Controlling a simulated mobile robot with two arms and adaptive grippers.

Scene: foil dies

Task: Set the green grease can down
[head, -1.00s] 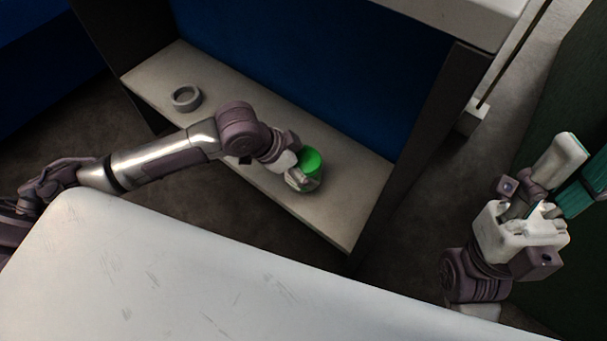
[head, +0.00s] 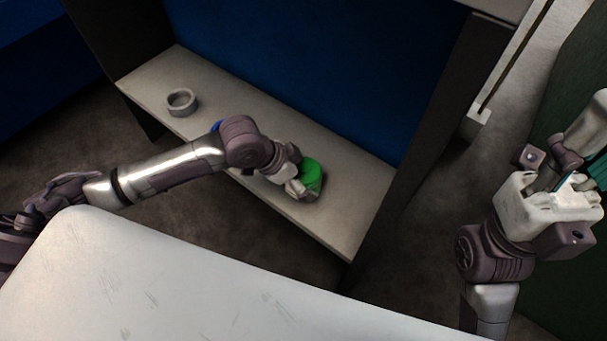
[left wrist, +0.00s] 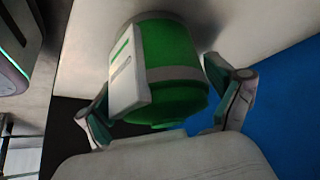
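The green grease can (head: 312,178) is at the right part of the pale shelf (head: 345,215) in the head view. My left gripper (head: 300,180) is at the can, with a finger on either side of it. In the left wrist view the can (left wrist: 170,60) shows a grey band and a pale label. The left gripper's fingers (left wrist: 165,105) lie close against its sides, and it looks shut on the can. The can's far end is at or very near the shelf surface; exact contact is hard to tell.
A grey ring (head: 181,102) lies on the shelf's left part. A small blue thing (head: 215,126) peeks out behind my left arm. Dark uprights (head: 425,150) and a blue back panel (head: 310,70) bound the shelf. Shelf room around the can is free.

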